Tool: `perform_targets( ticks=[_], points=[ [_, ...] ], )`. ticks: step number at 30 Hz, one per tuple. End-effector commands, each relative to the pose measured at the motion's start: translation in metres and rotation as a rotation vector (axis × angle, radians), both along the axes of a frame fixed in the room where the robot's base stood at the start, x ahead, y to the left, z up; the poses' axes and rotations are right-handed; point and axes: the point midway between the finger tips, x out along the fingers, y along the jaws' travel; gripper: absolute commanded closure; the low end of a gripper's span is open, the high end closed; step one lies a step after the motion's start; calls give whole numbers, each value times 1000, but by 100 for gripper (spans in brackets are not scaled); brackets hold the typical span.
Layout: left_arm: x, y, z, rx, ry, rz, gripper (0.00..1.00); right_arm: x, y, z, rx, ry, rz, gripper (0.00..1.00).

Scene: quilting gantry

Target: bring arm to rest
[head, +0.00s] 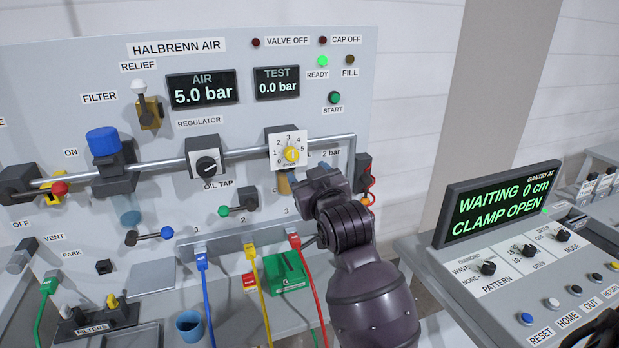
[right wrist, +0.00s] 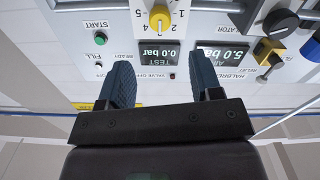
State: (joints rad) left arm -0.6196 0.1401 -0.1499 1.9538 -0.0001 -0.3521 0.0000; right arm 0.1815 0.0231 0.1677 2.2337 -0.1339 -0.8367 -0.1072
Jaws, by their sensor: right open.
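My right arm rises from the bottom of the head view. Its dark gripper (head: 318,184) is in front of the grey air panel (head: 240,60), just below and right of the yellow-knobbed dial (head: 291,154); its fingers are hard to make out there. In the right wrist view, the two blue-grey fingers of the gripper (right wrist: 160,75) are spread apart with nothing between them. They point toward the panel, which appears upside down, with the test display (right wrist: 153,55) beyond the fingers. I cannot tell the exact gap to the panel. My left gripper is not in view.
A console with a display (head: 496,205) reading "WAITING 0 cm, CLAMP OPEN" stands at the right. Blue, yellow and red hoses (head: 312,290) hang below the panel, close left of my arm.

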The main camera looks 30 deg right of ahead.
Motion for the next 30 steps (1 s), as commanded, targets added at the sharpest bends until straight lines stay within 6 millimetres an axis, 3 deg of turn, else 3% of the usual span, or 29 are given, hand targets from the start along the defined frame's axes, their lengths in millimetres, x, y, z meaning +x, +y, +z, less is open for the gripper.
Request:
perform_targets(
  ticks=[13, 17, 26, 30],
  points=[
    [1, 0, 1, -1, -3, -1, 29, 1, 1, 6, 14, -50, 10, 41],
    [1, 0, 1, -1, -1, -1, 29, 9, 15, 6, 31, -111, 57, 41],
    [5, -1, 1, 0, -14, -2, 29, -3, 38, -93, 60, -46, 152, 41],
    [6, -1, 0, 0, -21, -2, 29, -26, 43, -159, 79, 37, 179, 41]
  ],
)
